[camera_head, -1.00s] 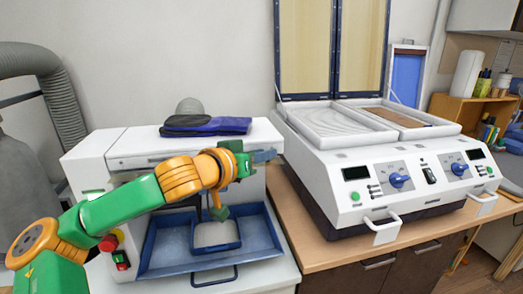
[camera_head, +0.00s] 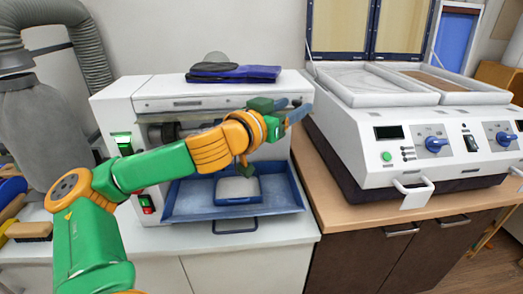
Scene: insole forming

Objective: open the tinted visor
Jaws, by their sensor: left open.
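My left gripper (camera_head: 290,109) is open, with its blue-grey fingers apart. It is in front of the upper right front of the white machine (camera_head: 120,104), close to its right edge. I cannot tell whether the fingers touch it. I cannot clearly make out the tinted visor; my left arm crosses the machine's front opening and hides much of it. A dark roller-like part (camera_head: 168,131) shows in the opening. My right gripper is out of view.
A blue tray (camera_head: 185,206) with a smaller tray (camera_head: 236,191) in it sits below the opening. Dark and blue pads (camera_head: 235,74) lie on top. A white press (camera_head: 400,165) with raised lids stands close at the right. A grey hose (camera_head: 90,45) hangs at the left.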

